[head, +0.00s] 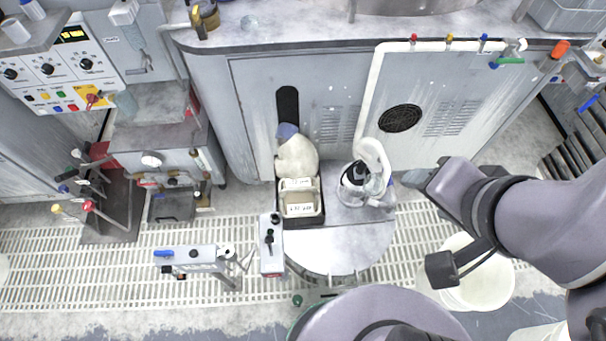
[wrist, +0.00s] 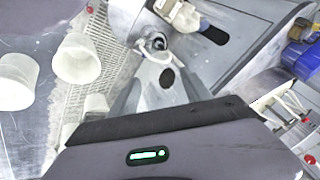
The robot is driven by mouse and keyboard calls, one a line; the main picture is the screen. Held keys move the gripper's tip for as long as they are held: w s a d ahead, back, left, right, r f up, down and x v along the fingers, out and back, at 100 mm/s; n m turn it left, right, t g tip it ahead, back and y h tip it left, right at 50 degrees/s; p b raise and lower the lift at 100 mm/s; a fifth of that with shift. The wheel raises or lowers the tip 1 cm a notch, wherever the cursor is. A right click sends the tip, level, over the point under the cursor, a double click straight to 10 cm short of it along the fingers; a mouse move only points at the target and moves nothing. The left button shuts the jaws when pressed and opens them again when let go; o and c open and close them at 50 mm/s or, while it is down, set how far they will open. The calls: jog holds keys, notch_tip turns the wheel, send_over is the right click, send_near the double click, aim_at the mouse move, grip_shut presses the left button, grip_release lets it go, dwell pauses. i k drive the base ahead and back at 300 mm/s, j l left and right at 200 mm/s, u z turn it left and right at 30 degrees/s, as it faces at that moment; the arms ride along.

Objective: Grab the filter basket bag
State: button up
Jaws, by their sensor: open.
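A cream, rounded bag-like thing with a blue top (head: 297,155) stands on the round grey platform, behind a small labelled tray. To its right is a white, looped, cloth-like piece (head: 374,157) with a clear vessel and dark round part under it. I cannot tell for sure which is the filter basket bag. My gripper (head: 419,179) is right of the white piece, apart from it in the head view. In the wrist view my gripper (wrist: 160,92) has its two grey fingers spread, with the white piece (wrist: 156,57) beyond them. Its lower part is partly hidden by the fingers.
The black tray (head: 301,222) holds labelled cream containers. A white pipe (head: 370,95) runs down the cabinet front above the white piece. A white bucket (head: 485,285) stands on the floor below my arm. The platform's front (head: 330,255) is bare.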

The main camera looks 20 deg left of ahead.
aim_at(300, 197)
jog(key=k+j, duration=0.1)
jog(key=k+j+z, duration=0.1)
jog(key=j, duration=0.3)
jog(key=k+j, duration=0.2)
jog(key=j, duration=0.2)
jog(key=k+j+z, duration=0.15)
jog(key=j, duration=0.25)
jog(key=k+j, duration=0.15)
jog(key=j, duration=0.25)
jog(key=i+j, duration=0.15)
jog(key=i+j+z, duration=0.1)
jog(key=j, duration=0.25)
